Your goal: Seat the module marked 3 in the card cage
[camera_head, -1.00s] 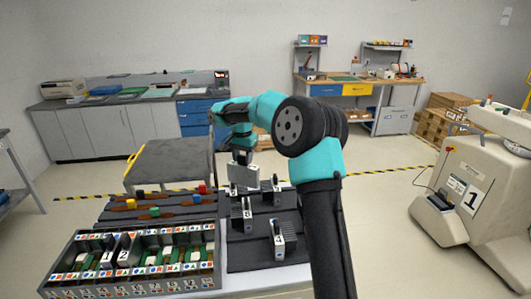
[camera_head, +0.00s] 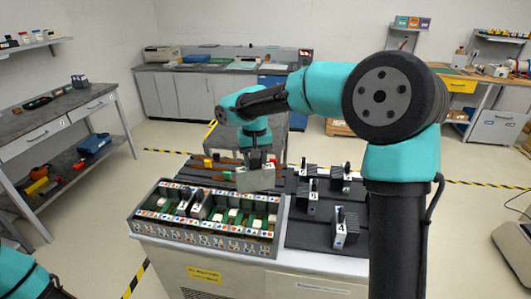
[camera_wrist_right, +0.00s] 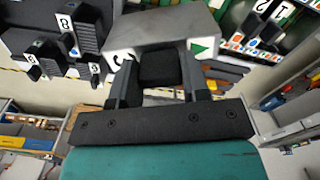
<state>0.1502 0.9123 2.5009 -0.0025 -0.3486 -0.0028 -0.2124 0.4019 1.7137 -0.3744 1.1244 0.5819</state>
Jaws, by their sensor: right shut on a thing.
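My right gripper (camera_head: 257,164) is shut on a grey box-shaped module (camera_head: 255,180), held in the air near the back right of the card cage (camera_head: 281,222). In the right wrist view the gripper (camera_wrist_right: 160,70) grips this module (camera_wrist_right: 150,30) by its dark handle. A green triangle shows on the module; its number is partly hidden, so I cannot read it surely. The cage is a long open box with green guides and rows of coloured labels. Modules marked 1 (camera_head: 184,204) and 2 (camera_head: 200,207) stand in its left half. My left gripper is out of view.
Several modules stand on the dark mat right of the cage, one marked 4 (camera_head: 345,229). Brown strips with coloured blocks (camera_head: 225,164) lie behind the cage. My left arm (camera_head: 22,275) shows at the lower left. The cage's right half has open slots.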

